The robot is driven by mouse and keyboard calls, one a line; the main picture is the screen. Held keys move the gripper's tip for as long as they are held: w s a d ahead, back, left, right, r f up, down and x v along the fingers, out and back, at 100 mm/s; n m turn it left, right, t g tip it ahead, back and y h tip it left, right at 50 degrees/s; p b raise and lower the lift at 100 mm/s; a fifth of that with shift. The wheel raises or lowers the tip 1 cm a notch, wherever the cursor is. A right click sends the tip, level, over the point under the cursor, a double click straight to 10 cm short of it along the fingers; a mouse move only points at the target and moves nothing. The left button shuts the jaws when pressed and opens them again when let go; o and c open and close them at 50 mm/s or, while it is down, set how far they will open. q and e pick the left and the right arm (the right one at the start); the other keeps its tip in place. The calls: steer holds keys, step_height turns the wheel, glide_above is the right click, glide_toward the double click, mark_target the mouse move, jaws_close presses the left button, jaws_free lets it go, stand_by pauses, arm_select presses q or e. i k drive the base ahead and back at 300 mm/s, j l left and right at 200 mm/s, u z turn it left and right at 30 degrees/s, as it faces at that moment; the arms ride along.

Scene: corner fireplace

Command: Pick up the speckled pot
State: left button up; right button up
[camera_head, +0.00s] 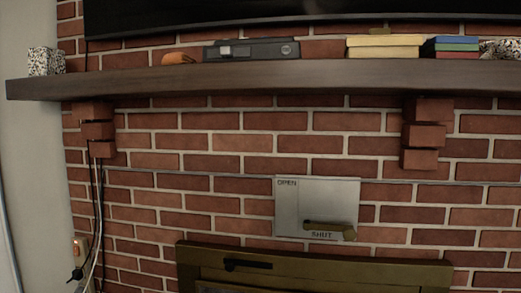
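A small white pot with black speckles (46,61) stands upright at the far left end of the dark wooden mantel shelf (200,80). A second black-and-white speckled thing (500,48) sits at the right end of the shelf, cut off by the picture's edge, so its shape is unclear. Neither of my grippers shows in the head view.
On the mantel are an orange object (178,58), a dark grey device (252,50), yellow boxes (383,47) and stacked coloured books (451,47). A black screen (270,14) hangs above. Below are a metal damper plate (300,200), a brass fireplace frame (320,262) and cables at left.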

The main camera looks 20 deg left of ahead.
mark_target(43, 60)
steer(key=j+u, duration=0.1)
steer(key=u, duration=1.95)
